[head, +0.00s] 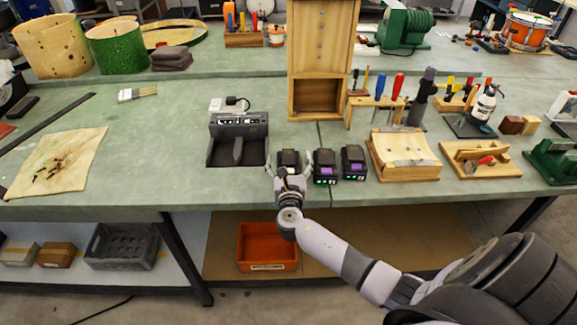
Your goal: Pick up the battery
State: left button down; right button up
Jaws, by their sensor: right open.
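Several dark batteries stand in a row on the green bench, right of the black charger (238,140). One battery (289,159) is at the left of the row, partly hidden by my right gripper. Another battery (325,166) with a purple display and green lights is in the middle, and a similar battery (354,162) is to its right. My right gripper (292,162) is open, its fingers on either side of the left battery. I cannot tell whether they touch it. My left gripper is not in view.
A wooden cabinet (320,50) stands behind the batteries. A wooden cradle (403,154) is to their right. A stained cloth (58,162) lies at the left. An orange bin (267,229) is on the shelf below. The bench between cloth and charger is mostly clear.

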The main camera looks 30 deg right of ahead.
jog(key=shift+c, duration=0.4)
jog(key=c, duration=1.1)
jog(key=shift+r, duration=0.1)
jog(key=shift+c, duration=0.5)
